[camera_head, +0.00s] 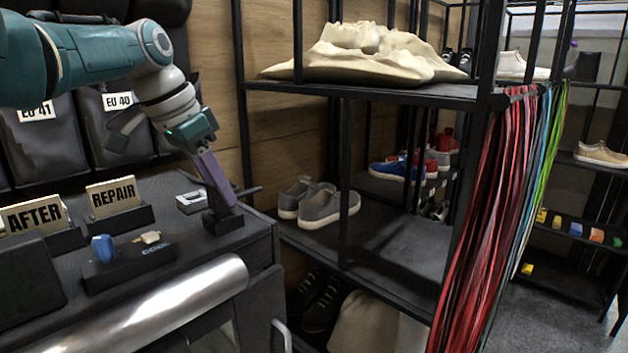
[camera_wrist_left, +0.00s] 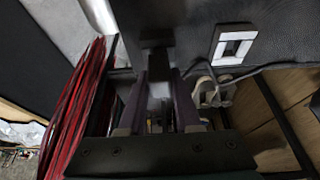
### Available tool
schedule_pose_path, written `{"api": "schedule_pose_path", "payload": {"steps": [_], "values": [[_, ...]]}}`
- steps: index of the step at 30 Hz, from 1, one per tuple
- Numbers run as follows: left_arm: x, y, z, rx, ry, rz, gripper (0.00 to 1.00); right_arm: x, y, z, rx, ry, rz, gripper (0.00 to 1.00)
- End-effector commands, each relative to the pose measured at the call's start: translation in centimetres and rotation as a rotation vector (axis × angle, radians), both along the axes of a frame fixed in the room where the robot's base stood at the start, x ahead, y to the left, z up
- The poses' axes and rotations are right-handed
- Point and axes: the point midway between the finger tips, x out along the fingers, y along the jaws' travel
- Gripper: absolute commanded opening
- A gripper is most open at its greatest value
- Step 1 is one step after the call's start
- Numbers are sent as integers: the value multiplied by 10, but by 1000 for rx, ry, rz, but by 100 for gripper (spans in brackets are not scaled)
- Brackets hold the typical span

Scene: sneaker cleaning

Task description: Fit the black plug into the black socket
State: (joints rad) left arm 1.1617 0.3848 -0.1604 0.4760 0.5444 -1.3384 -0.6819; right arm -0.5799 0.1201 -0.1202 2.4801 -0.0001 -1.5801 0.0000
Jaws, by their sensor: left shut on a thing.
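My left gripper (camera_head: 226,203) reaches down over the right end of the dark counter, its purple fingers slanting toward the corner. It is shut on a black piece, taken as the black plug (camera_wrist_left: 157,38), which shows between the fingertips in the left wrist view. In the head view a black block (camera_head: 222,222) stands on the counter right at the fingertips. Plug and socket are both black and run together there, so I cannot tell where one ends or whether the plug is inside the socket. My right gripper is not in view.
A small white-framed item (camera_head: 192,201) lies just left of the fingers; a dark cable (camera_wrist_left: 275,67) runs near it. A shelf with grey sneakers (camera_head: 318,203) stands right of the counter.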

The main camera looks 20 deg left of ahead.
Motion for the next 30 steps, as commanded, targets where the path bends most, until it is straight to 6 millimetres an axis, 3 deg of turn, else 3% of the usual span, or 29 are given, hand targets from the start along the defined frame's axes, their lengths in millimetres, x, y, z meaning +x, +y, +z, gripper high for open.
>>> {"api": "schedule_pose_path", "payload": {"steps": [15, 16, 24, 30], "values": [[0, 0, -14, 0, -1, 0, 0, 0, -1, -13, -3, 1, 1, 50], [0, 0, -12, 0, -1, -1, 35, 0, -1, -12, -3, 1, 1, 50], [0, 0, -12, 0, 0, 0, 66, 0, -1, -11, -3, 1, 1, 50], [0, 0, -12, 0, 0, 0, 67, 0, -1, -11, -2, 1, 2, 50]]}}
